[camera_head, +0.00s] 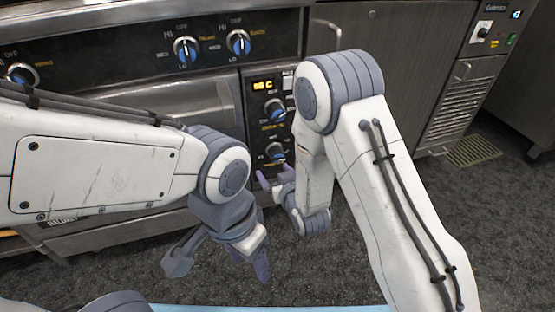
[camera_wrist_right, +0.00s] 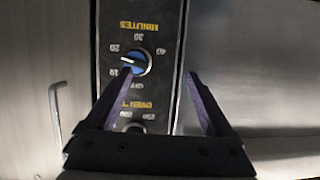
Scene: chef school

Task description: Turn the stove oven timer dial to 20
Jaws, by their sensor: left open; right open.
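The timer dial (camera_wrist_right: 136,63) is a round blue and dark knob on the black oven panel. It shows upside down in the right wrist view, with a MINUTES label and numbers around it. Its white pointer aims left, between 10 and 20. In the head view the timer dial (camera_head: 275,152) is the lower panel knob. My right gripper (camera_head: 272,184) is open in front of the panel's lower part. In the wrist view the dial appears between its fingers (camera_wrist_right: 156,75), nearer the left one; contact is not visible. My left gripper (camera_head: 218,262) is open and empty, low above the floor.
The oven temperature dial (camera_head: 275,110) sits above the timer, below a lit display (camera_head: 263,86). Burner knobs (camera_head: 186,50) line the upper front. The oven door (camera_head: 190,105) is left of the panel, a grey cabinet door (camera_head: 400,75) right.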

